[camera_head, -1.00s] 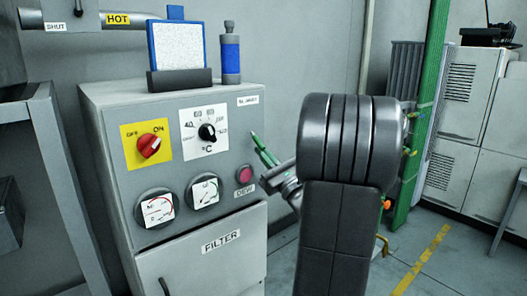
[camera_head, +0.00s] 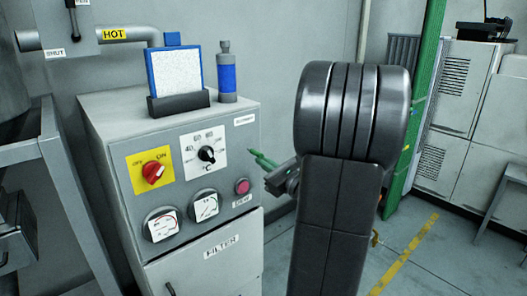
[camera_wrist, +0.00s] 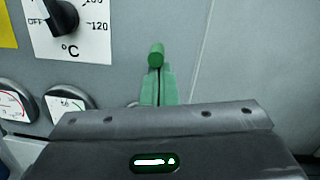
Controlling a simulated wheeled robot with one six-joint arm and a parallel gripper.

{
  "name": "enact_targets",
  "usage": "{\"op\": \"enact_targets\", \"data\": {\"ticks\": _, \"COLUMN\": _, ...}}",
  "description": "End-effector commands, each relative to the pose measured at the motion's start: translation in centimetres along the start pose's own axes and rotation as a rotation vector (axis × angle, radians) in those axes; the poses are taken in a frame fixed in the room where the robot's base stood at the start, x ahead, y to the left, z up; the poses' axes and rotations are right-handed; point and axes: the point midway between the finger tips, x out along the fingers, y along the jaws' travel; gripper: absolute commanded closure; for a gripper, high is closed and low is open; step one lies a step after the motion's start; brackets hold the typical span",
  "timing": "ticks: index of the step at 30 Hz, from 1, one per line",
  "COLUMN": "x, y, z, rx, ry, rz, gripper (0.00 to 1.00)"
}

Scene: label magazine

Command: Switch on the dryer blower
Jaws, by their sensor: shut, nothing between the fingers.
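The dryer cabinet (camera_head: 105,150) stands left of centre. Its front panel has a label at the upper right that seems to read BLOWER (camera_head: 243,120). Below that label is a small green switch or stub (camera_head: 250,143), which also shows in the wrist view (camera_wrist: 156,50). My gripper (camera_head: 262,158) is at the panel's right side. Its green fingers (camera_wrist: 158,85) are shut and empty, with the tips just below the green stub. I cannot tell whether they touch it. A red OFF/ON knob (camera_head: 153,172) sits on a yellow plate at the panel's left.
A temperature dial (camera_head: 206,154), two gauges (camera_head: 162,226) and a red button (camera_head: 242,186) share the panel. A blue-framed filter (camera_head: 175,72) and a blue bottle (camera_head: 227,78) stand on top. A grey stand (camera_head: 60,160) is at left. Floor is open at right.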

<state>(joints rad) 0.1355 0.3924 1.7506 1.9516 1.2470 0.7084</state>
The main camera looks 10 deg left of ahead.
Motion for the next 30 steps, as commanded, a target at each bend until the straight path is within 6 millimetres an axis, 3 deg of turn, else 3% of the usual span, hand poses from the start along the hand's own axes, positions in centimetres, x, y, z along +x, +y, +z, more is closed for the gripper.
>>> {"op": "enact_targets", "data": {"ticks": 1, "x": 0.1, "y": -0.2, "z": 1.5, "rx": 0.000, "ry": 0.031, "rz": 0.007, "gripper": 1.00}}
{"op": "enact_targets", "data": {"ticks": 19, "x": 0.3, "y": -0.6, "z": 3.4, "rx": 0.017, "ry": 0.399, "rz": 0.079, "gripper": 1.00}}
{"op": "enact_targets", "data": {"ticks": 30, "x": 0.4, "y": -0.7, "z": 3.7, "rx": 0.020, "ry": 0.410, "rz": 0.080, "gripper": 1.00}}
